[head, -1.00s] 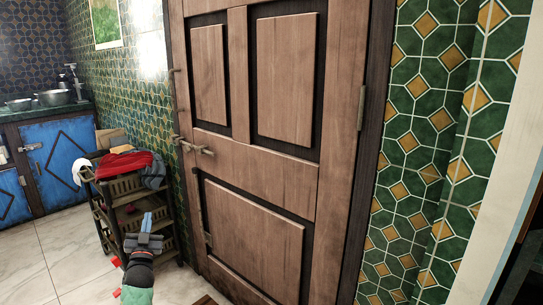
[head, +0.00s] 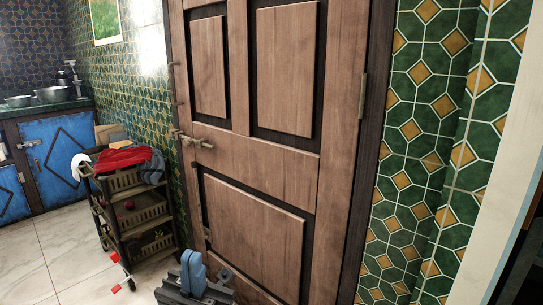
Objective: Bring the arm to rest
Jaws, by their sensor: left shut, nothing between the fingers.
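My left gripper (head: 193,273) shows at the bottom of the head view, left of centre. Its blue fingers are together with nothing between them, above a dark grey body cut off by the lower edge. It is in front of the lower part of a brown wooden door (head: 255,170), and I cannot tell the exact gap. The door looks closed, with a metal handle (head: 197,142) on its left side. My right gripper is not in view.
A dark tiered cart (head: 123,183) with a red cloth (head: 122,158) on top stands left of the door. Small red pieces (head: 116,289) show at its foot. Blue cabinets (head: 57,155) stand at the far left. Pale tiled floor (head: 75,258) is open there.

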